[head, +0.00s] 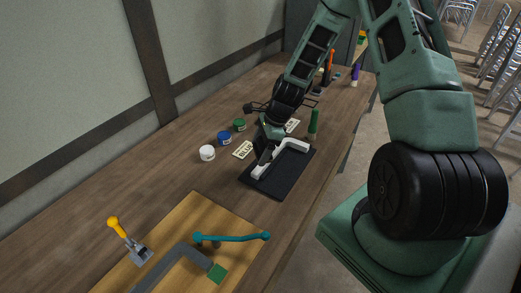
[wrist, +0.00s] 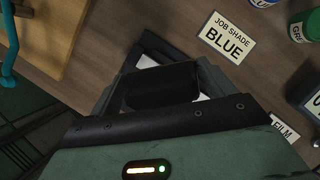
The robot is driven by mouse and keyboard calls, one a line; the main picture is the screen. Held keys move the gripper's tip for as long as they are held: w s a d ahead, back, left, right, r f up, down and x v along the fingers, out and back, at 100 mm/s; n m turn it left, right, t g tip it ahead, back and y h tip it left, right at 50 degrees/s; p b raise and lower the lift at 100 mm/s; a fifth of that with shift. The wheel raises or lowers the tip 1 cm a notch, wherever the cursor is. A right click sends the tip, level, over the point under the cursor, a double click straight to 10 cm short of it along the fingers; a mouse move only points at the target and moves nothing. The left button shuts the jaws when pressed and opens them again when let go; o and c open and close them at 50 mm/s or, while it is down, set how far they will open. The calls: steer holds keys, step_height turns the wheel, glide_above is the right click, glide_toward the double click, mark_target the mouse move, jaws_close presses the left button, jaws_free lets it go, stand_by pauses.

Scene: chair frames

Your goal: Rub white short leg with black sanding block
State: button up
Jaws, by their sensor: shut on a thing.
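The white short leg (head: 291,143) is a bent white piece lying on a black mat (head: 270,187) on the bench. My gripper (head: 267,141) is over the left end of the leg, pointing down. It is shut on the black sanding block (wrist: 162,86), which shows as a dark block in the wrist view. White parts of the leg (wrist: 147,62) show beside the block in that view. The block is at the leg, but I cannot tell whether they touch. My gripper hides part of the leg.
White (head: 207,153), blue (head: 224,138) and green (head: 239,125) jars stand left of the mat. A card reading "JOB SHADE BLUE" (wrist: 228,38) lies nearby. A green cylinder (head: 313,121) stands behind the mat. A teal bar (head: 232,238) and grey leg (head: 172,264) lie in front.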

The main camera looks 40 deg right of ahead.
mark_target(259, 141)
steer(key=shift+r+p, duration=1.25)
steer(key=shift+r, duration=0.55)
steer(key=shift+f, duration=0.1)
